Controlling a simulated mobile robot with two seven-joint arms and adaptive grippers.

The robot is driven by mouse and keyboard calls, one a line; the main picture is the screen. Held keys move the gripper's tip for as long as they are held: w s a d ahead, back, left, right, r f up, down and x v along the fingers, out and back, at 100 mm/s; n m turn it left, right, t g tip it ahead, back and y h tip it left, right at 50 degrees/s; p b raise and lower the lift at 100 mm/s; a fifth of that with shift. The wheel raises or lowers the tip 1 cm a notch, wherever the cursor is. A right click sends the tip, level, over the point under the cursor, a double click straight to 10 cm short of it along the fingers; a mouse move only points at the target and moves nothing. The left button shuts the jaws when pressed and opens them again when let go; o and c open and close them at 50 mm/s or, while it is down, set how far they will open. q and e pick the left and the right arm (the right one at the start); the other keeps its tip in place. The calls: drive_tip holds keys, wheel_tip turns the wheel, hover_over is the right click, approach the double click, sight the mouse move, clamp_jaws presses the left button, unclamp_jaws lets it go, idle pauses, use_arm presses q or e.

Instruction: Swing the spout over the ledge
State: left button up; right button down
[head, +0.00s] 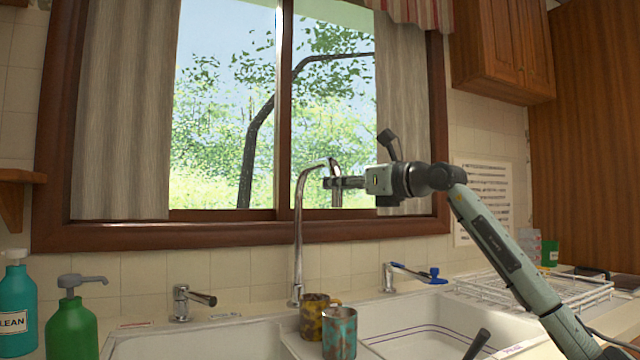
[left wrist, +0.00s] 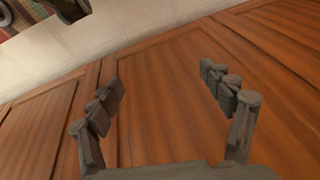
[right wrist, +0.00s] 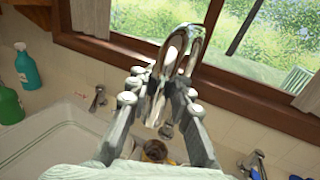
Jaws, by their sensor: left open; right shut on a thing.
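The chrome spout (head: 298,225) rises from behind the sink and bends over at the top to the right, in front of the window. My right gripper (head: 333,183) is shut on its downturned end. The right wrist view shows the spout (right wrist: 205,25) running down between the fingers (right wrist: 163,100). The ledge (head: 298,343) seems to be the white divider between the two basins; a brown-yellow mug (head: 314,325) and a teal, rusty mug (head: 339,335) stand there, below the spout's end. My left gripper (left wrist: 165,100) is open and empty in the left wrist view, facing wooden panels.
The left basin (head: 200,345) and right basin (head: 415,325) flank the divider. Small taps stand left (head: 182,303) and right (head: 390,278), the right one with a blue part. Soap bottles (head: 70,325) are at far left, a white dish rack (head: 530,290) at right.

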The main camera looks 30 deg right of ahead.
drive_tip(key=shift+d+f, duration=0.1)
drive_tip(key=shift+d, duration=0.3)
drive_tip(key=shift+s, duration=0.1)
drive_tip(key=c, duration=1.9)
unclamp_jaws()
drive_tip(key=o, duration=0.5)
drive_tip(key=shift+s+d+r, duration=0.2)
drive_tip(key=shift+s, duration=0.05)
drive_tip(key=shift+o, duration=0.3)
drive_tip(key=shift+w, duration=0.1)
drive_tip(key=shift+a, duration=0.1)
drive_tip(key=v, duration=1.2)
